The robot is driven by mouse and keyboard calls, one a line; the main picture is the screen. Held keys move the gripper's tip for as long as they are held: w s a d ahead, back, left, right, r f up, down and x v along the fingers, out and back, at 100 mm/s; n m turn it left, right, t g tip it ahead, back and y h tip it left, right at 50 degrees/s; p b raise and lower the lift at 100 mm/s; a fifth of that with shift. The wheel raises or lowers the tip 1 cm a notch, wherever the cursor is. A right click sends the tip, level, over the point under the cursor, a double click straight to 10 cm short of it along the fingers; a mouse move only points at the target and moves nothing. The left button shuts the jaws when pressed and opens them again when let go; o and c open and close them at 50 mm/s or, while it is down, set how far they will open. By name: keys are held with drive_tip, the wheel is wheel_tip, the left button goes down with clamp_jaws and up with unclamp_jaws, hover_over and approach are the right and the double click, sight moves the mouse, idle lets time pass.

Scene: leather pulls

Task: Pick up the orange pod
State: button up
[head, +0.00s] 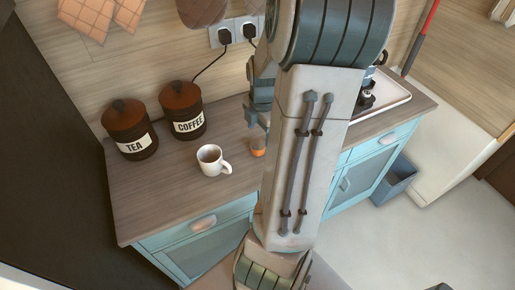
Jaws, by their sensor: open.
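The small orange pod (258,148) sits on the wooden countertop, right of the white mug and close to the left edge of my arm. My arm stands in front of much of the counter and may hide part of the pod's right side. My gripper (258,122) is above and behind the pod in the picture, with its jaws pointing down and partly hidden by my arm. It is open and appears apart from the pod.
A white mug (211,160) stands left of the pod. Tea (129,130) and coffee (183,111) canisters stand behind it. A tray (393,97) is at the right. Plugs and a cable (211,65) are on the wall. The front left counter is clear.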

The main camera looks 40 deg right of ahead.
sight(258, 142)
drive_tip(key=shift+w+f+b, duration=0.2)
drive_tip(key=shift+f, duration=1.25)
drive_tip(key=shift+w+f+b, duration=0.15)
drive_tip(key=shift+f+b, duration=0.05)
drive_tip(key=shift+f, duration=1.25)
drive_tip(key=c, duration=1)
